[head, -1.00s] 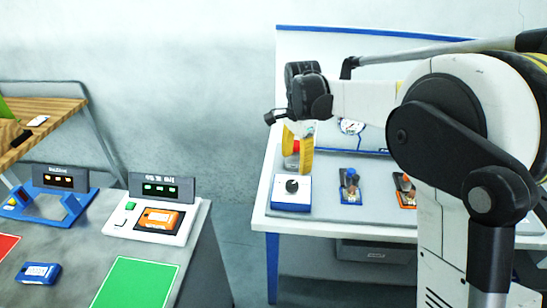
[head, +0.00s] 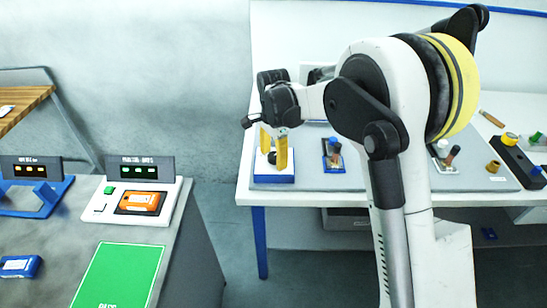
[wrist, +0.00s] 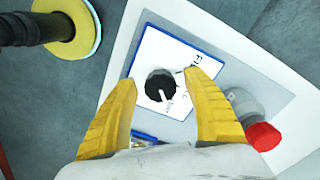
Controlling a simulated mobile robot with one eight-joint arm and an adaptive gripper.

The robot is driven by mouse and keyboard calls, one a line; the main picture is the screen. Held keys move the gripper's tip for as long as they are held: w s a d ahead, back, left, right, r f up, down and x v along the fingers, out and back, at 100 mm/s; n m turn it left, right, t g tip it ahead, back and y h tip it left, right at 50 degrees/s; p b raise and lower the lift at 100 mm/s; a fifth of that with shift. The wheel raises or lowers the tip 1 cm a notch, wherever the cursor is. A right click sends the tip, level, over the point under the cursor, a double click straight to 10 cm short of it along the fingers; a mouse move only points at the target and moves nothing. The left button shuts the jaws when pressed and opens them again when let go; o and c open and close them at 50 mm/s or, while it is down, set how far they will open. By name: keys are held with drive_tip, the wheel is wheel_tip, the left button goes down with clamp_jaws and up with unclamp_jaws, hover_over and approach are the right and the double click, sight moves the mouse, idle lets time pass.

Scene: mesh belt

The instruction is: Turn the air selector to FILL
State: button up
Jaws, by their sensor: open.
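The air selector (head: 272,170) is a white-topped box with a blue base and a dark round knob (wrist: 160,86). It sits at the left front of the white bench. In the wrist view the knob has a pale pointer running toward its lower right, and part of a label beginning with F shows on the plate. My gripper (head: 275,148) has yellow fingers pointing down over the selector. In the wrist view, my gripper (wrist: 164,92) is open, with one finger on each side of the knob. I cannot tell whether the fingers touch it.
A blue-based fitting (head: 333,155) stands right of the selector on the bench. A grey table (head: 190,245) with an orange device (head: 139,203) is at the left.

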drive_tip(key=c, duration=1.2)
drive_tip(key=shift+o, duration=0.2)
drive_tip(key=n, duration=0.4)
drive_tip(key=shift+n, duration=0.4)
drive_tip(key=n, duration=0.4)
drive_tip(key=shift+s+d+n, duration=0.1)
drive_tip(key=shift+n, duration=0.2)
drive_tip(key=n, duration=0.4)
drive_tip(key=shift+d+n, duration=0.1)
drive_tip(key=shift+n, duration=2.2)
